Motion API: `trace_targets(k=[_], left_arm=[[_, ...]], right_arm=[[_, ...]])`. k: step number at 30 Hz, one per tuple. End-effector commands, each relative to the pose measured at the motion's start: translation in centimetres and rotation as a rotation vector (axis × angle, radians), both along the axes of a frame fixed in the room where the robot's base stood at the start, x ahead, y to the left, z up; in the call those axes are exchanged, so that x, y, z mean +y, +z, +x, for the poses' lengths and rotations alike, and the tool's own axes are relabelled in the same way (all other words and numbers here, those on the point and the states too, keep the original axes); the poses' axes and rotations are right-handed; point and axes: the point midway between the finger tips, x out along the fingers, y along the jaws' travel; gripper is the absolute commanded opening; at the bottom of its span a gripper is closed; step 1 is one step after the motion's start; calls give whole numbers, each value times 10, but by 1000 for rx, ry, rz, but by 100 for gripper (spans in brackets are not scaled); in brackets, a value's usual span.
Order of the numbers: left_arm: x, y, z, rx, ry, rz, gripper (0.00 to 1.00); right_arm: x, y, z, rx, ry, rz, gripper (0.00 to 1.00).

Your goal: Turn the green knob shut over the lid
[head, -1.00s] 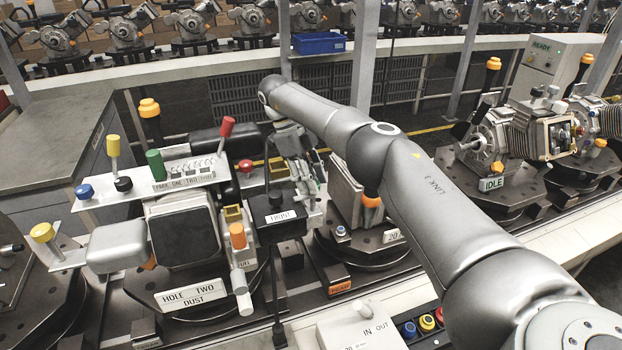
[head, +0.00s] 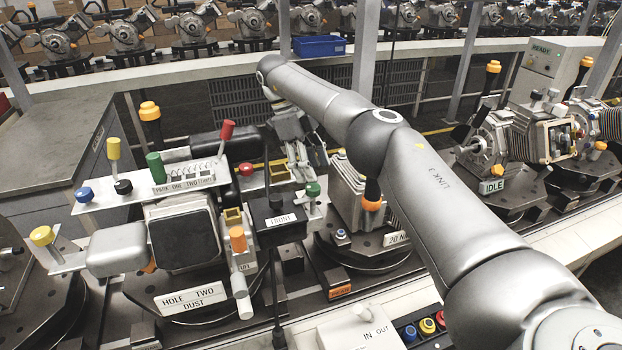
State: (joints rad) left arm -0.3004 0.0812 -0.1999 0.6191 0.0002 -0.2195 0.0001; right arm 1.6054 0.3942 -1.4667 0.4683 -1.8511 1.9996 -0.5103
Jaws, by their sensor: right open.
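A small round green knob (head: 313,188) sits on a fitting at the right side of the fixture, beside a black box labelled THRUST (head: 280,220). A taller green cylinder (head: 155,167) stands on the fixture's top plate at the left. My right gripper (head: 304,176) is open, pointing down just above and left of the round knob. Its fingers are small and partly overlapped by the fixture, so I cannot tell whether they touch the knob. I cannot tell which part is the lid. My left gripper is not in view.
Red (head: 227,130), yellow (head: 113,148), blue (head: 83,193) and orange (head: 237,238) handles stick out of the fixture. A ribbed metal unit (head: 347,205) stands close right of the knob. A control box (head: 360,328) is at the front.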

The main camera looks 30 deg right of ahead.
Motion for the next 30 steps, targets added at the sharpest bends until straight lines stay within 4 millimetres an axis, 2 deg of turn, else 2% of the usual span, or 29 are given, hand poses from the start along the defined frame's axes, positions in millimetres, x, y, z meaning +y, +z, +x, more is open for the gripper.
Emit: trace_targets(k=[5,12,18,30], left_arm=[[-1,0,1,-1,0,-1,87],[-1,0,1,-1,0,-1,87],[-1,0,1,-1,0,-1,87],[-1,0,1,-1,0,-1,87]], right_arm=[[0,28,1,-4,-1,-3,54],[0,44,0,1,0,-1,54],[0,50,0,-1,0,0,54],[0,51,0,-1,0,1,54]])
